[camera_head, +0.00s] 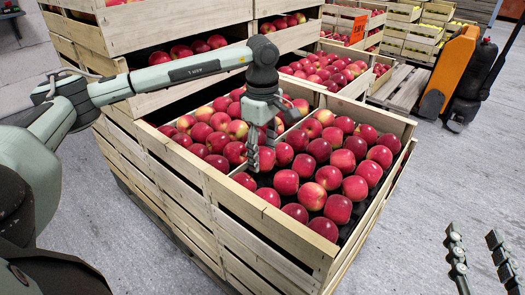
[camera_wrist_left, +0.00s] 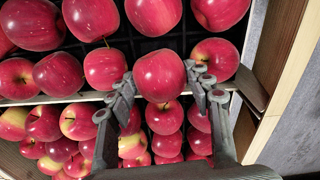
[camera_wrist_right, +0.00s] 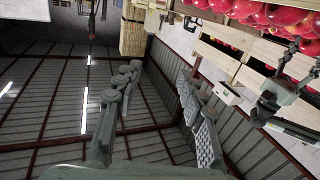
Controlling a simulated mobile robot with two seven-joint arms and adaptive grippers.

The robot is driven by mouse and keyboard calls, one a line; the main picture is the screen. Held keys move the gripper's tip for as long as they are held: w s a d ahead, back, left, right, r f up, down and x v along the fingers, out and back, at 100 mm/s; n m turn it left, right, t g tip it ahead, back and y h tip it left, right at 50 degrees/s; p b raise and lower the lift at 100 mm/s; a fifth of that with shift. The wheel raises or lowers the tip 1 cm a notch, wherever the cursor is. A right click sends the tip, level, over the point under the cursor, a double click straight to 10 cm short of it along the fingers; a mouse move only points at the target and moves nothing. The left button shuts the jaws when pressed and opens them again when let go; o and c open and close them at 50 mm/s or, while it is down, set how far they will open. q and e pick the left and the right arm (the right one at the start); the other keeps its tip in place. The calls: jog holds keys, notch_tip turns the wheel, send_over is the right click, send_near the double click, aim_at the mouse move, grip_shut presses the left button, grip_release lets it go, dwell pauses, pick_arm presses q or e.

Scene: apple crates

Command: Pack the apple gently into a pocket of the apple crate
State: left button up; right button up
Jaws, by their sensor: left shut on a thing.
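The apple crate (camera_head: 272,232) is a wooden box holding rows of red apples, split by a wooden divider. My left gripper (camera_head: 262,150) reaches down into it from above, near the divider. In the left wrist view my left gripper (camera_wrist_left: 160,92) is shut on a red apple (camera_wrist_left: 158,72), one finger on each side. Other apples sit close around it; I cannot tell whether it touches the pocket below. The dark tray (camera_wrist_left: 183,42) shows between apples. My right gripper (camera_head: 480,258) is open and empty, away from the crate, and also shows in the right wrist view (camera_wrist_right: 160,85).
More stacked apple crates (camera_head: 170,25) stand behind. An orange and black pallet truck (camera_head: 448,72) and a wooden pallet (camera_head: 402,90) are at the back right. The grey floor (camera_head: 440,180) right of the crate is clear. The crate's walls and divider rise beside my left gripper.

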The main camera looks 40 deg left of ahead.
aim_at(262, 149)
pick_arm(q)
jog(key=shift+f, duration=0.5)
jog(key=shift+r, duration=0.1)
jog(key=shift+f+b, duration=0.85)
jog(key=shift+f, duration=0.05)
pick_arm(e)
jog(key=shift+s+a+r+t, duration=0.15)
jog(key=shift+a+r+t, duration=0.2)
jog(key=shift+r+t, duration=0.2)
pick_arm(q)
jog(key=shift+f, duration=0.15)
pick_arm(e)
jog(key=shift+f, duration=0.15)
pick_arm(q)
jog(key=o, duration=1.3)
notch_tip(262, 149, up, 12)
jog(key=shift+r, duration=0.1)
